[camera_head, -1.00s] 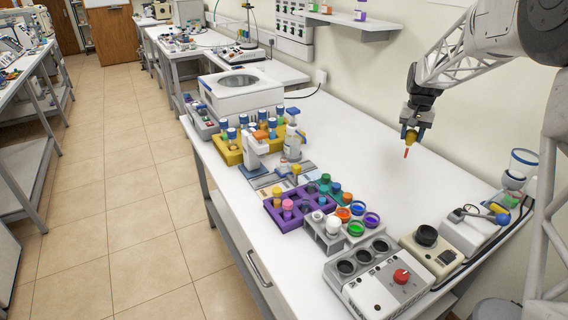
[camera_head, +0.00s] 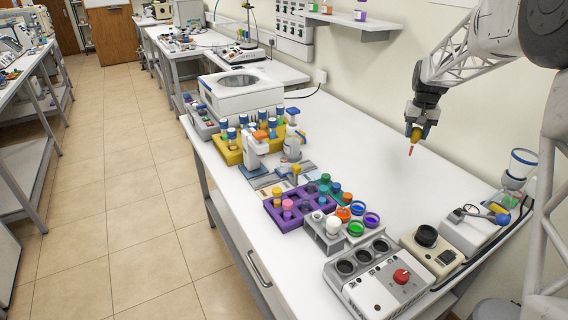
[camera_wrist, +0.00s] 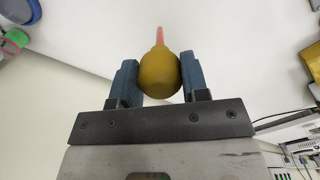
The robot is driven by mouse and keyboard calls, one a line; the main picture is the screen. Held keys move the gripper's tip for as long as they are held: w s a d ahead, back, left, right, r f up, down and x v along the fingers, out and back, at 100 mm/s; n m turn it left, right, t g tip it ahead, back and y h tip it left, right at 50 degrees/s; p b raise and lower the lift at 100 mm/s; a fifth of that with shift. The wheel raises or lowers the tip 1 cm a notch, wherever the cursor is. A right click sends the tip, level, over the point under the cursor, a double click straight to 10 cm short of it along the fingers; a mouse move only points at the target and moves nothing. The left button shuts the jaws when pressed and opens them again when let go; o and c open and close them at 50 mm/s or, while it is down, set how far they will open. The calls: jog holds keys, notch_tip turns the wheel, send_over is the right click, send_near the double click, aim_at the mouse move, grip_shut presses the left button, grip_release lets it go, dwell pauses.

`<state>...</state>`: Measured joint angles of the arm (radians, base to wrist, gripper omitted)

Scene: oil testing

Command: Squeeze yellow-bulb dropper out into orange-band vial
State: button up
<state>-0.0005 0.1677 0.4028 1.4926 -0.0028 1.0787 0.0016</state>
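My gripper (camera_head: 416,127) is shut on the yellow bulb of the dropper (camera_head: 415,134). It holds the dropper in the air above the right back of the bench, with the reddish tip pointing down. In the wrist view the blue fingers of my gripper (camera_wrist: 159,78) sit on both sides of the dropper's round yellow bulb (camera_wrist: 159,74). Vials with coloured rings stand in a grey rack in the head view. An orange-ringed vial (camera_head: 343,214) is there, with another orange-red ring just behind it. I cannot tell their contents. The dropper is well apart from these vials.
A purple rack (camera_head: 283,222) with capped vials stands left of the grey rack. A grey device with a red knob (camera_head: 401,276) is in front, and a beige device (camera_head: 432,256) is at right. The white bench (camera_head: 390,185) under the dropper is clear.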

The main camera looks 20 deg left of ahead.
dwell(0.4)
jog(key=s+a+n, duration=0.1)
jog(key=a+n, duration=0.2)
jog(key=a, duration=1.8)
jog(key=s+a+f+n, duration=0.1)
jog(key=s+a+n, duration=0.1)
jog(key=a, duration=1.9)
jog(key=shift+s+a+n, duration=0.25)
jog(key=shift+a+n, duration=0.15)
jog(key=shift+n, duration=0.1)
jog(key=shift+f, duration=0.25)
jog(key=shift+f, duration=0.65)
jog(key=shift+f, duration=0.3)
jog(key=c, duration=0.5)
jog(key=shift+o, duration=0.2)
